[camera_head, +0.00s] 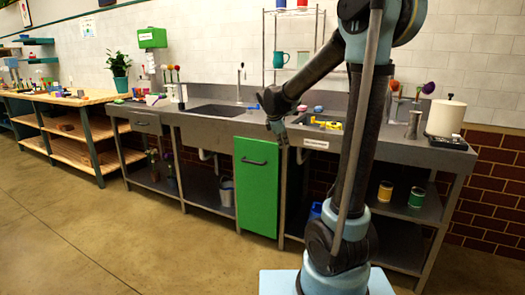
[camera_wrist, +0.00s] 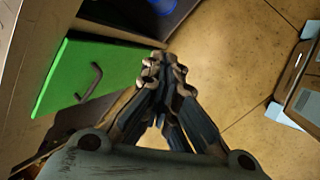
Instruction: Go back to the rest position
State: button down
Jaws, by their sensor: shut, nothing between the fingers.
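My gripper (camera_head: 277,133) hangs in front of the grey counter's front edge in the head view, its fingers pointing down. In the wrist view my gripper (camera_wrist: 160,78) shows with its fingertips together and nothing between them, over the floor. My arm is bent, with its forearm reaching left and down from a high elbow. The gripper touches no object that I can see.
The grey counter (camera_head: 215,122) with a sink (camera_head: 217,112) runs along the wall. Below it is a green cabinet door (camera_head: 257,180), also in the wrist view (camera_wrist: 75,75). Flowers, a paper roll (camera_head: 445,118) and cans stand on the right. The floor in front (camera_head: 130,235) is clear.

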jog(key=s+d+m+g, duration=0.1)
jog(key=s+d+m, duration=0.4)
jog(key=s, duration=0.5)
jog(key=s+d+f+m+y, duration=0.1)
jog(key=s+f+m, duration=0.3)
jog(key=s, duration=0.4)
jog(key=s+d+f+m+g+y, duration=0.1)
jog(key=s+f+m, duration=0.3)
jog(key=s, duration=0.5)
jog(key=s+d+f+m+y, duration=0.1)
jog(key=s+f+m, duration=0.3)
jog(key=s, duration=0.4)
jog(key=shift+s+d+m+g, duration=0.3)
jog(key=shift+s+d, duration=0.05)
jog(key=shift+d, duration=0.55)
